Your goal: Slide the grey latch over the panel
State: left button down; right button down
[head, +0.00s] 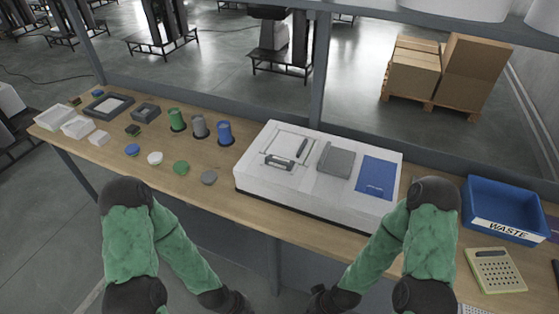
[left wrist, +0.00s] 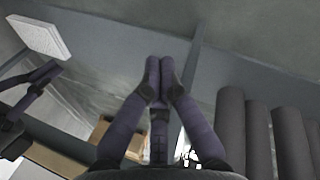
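A white box (head: 262,187) stands on the bench, right of the middle in the head view. A clear-framed panel (head: 279,160) with a grey handle lies on its left part. A small dark grey bar (head: 302,148) stands at that panel's right side. A grey square plate (head: 337,160) lies in the middle of the box top and a blue panel (head: 376,177) to its right. I cannot tell for sure which grey part is the latch. My left gripper (left wrist: 159,62) looks shut and empty in the left wrist view, away from the box. My right gripper is out of view.
A blue waste bin (head: 503,210) and a beige keypad-like device (head: 495,270) are to the right. Green, grey and blue cylinders (head: 224,133), loose discs (head: 181,168) and white trays (head: 77,127) are to the left. A grey post (head: 319,70) rises behind the box.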

pick_arm(q)
jog(key=w+r+m+t+p, duration=0.35)
jog(key=w+m, duration=0.35)
jog(key=w, duration=0.3)
jog(key=m+t+h+p, duration=0.3)
jog(key=m+t+p, duration=0.3)
jog(key=m+t, duration=0.95)
send_near(277, 165)
jog(key=w+g, duration=0.1)
jog(key=w, duration=0.1)
jog(key=w+d+r+m+g, duration=0.1)
jog(key=w, duration=0.1)
jog(key=w+d+r+m, duration=0.1)
jog(key=w, duration=0.1)
jog(key=shift+w+m+g+p, duration=0.25)
jog(key=shift+w+g+p, duration=0.05)
jog(key=shift+g+p, duration=0.1)
